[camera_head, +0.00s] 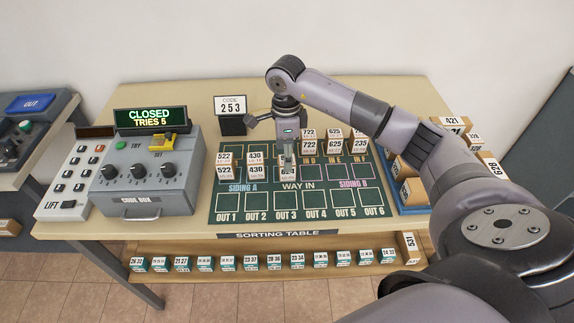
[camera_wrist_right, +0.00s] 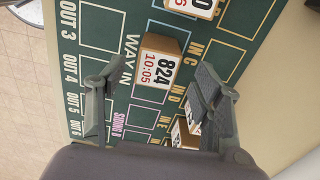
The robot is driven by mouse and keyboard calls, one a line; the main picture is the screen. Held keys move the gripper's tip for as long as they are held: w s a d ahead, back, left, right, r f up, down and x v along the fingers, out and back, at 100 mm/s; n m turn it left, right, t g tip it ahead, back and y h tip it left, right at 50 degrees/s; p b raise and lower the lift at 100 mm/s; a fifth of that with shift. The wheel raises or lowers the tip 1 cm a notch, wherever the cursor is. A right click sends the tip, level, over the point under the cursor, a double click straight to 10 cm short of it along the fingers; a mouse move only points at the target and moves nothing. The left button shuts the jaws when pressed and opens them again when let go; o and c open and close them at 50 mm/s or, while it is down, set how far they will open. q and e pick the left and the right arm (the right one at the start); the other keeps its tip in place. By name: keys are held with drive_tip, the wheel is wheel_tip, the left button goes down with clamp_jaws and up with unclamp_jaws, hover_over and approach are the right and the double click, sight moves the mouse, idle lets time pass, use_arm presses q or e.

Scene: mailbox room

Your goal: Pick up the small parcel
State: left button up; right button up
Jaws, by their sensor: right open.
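A small brown parcel with a white label reading 824 and 10:05 (camera_wrist_right: 160,62) sits on the green mat beside the WAY IN lettering in the right wrist view. My right gripper (camera_wrist_right: 157,88) is open, with its fingers apart on either side of the view and the parcel showing between and beyond them. In the head view my right gripper (camera_head: 287,150) points down over the middle of the mat and mostly hides the parcel under it. I cannot tell the exact height of the fingertips above the mat. My left gripper is not in view.
A code box (camera_head: 150,176) reads CLOSED, TRIES 5. A blue tray (camera_head: 414,209) of parcels is at right. The mat's OUT cells are empty.

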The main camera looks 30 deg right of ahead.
drive_tip(key=f+p, duration=0.2)
drive_tip(key=f, duration=0.2)
drive_tip(key=shift+s+f, duration=0.2)
drive_tip(key=shift+f, duration=0.45)
drive_tip(key=c, duration=1.3)
drive_tip(key=shift+r, duration=0.1)
